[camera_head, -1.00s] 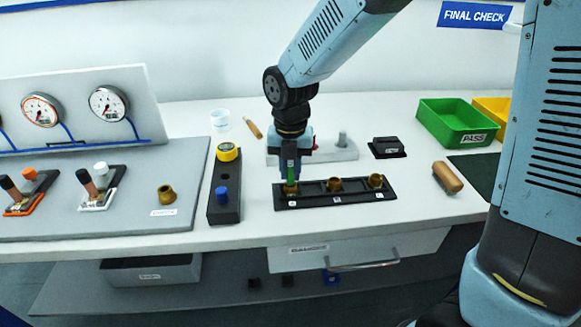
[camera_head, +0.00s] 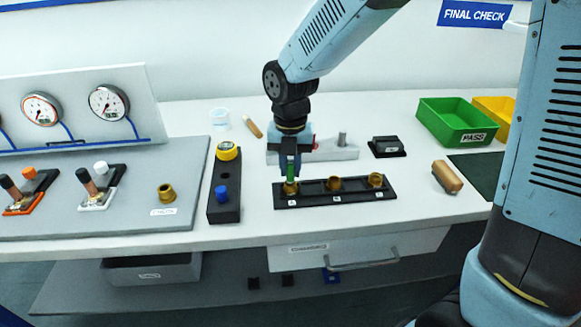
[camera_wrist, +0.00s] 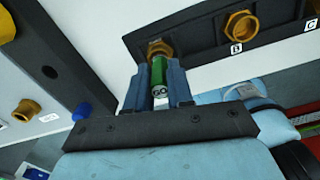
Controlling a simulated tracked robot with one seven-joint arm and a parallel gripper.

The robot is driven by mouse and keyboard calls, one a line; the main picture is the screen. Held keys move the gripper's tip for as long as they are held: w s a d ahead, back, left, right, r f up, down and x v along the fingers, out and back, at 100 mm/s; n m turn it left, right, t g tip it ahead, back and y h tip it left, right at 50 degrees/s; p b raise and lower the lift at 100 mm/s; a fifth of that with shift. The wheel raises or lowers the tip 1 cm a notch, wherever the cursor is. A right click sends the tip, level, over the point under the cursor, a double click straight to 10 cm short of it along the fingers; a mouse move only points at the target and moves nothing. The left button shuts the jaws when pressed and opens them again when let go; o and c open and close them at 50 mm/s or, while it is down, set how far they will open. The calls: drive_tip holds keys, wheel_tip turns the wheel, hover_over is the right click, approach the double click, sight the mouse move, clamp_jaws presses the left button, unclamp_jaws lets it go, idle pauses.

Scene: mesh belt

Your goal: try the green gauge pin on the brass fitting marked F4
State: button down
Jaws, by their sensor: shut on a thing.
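My gripper (camera_head: 290,175) points down over the left seat of a black rack (camera_head: 312,188) and is shut on the green gauge pin (camera_wrist: 158,75), marked GO. A brass fitting (camera_head: 291,188) stands in that left seat. The pin's lower end meets the mouth of this fitting (camera_wrist: 160,47) in the wrist view; I cannot tell how deep it goes. Two more brass fittings, a middle one (camera_head: 333,184) and a right one (camera_head: 376,180), stand in the rack. The wrist view shows tags B and C by those seats. No F4 mark is readable.
A black block (camera_head: 225,205) with a blue pin (camera_head: 221,194) and a yellow-topped piece (camera_head: 228,152) stands left of the rack. Behind the rack is a grey fixture (camera_head: 335,153). A green PASS bin (camera_head: 440,112) and a wooden-coloured cylinder (camera_head: 447,177) are at right.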

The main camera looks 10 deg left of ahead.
drive_tip(key=shift+r, duration=0.9)
drive_tip(key=shift+r, duration=2.9)
